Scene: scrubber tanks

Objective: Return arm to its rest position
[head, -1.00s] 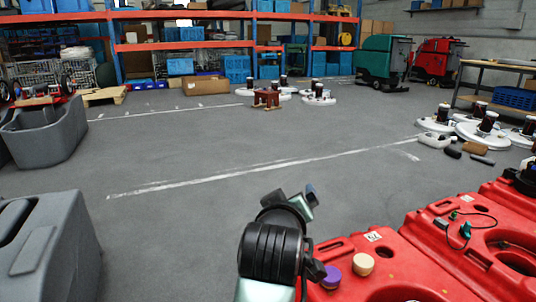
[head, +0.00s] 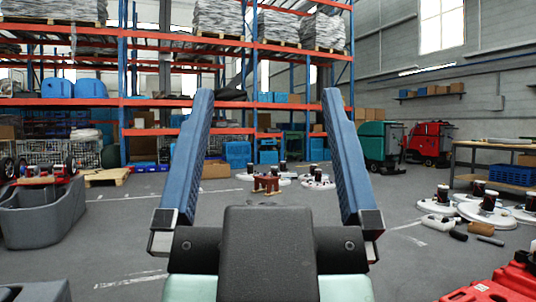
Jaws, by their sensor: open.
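My gripper (head: 268,105) fills the middle of the head view, raised and close to the camera. Its two long blue fingers stand upright and wide apart. Nothing is between them; only the far floor and shelving show through the gap. The gripper touches nothing. Its dark wrist block covers the lower middle of the view.
A red tank (head: 497,290) shows at the lower right corner. A grey tub (head: 42,215) stands at left. Blue and orange shelving (head: 230,101) crosses the back. White round parts (head: 487,212) lie at right by a workbench (head: 492,168). Open floor lies between.

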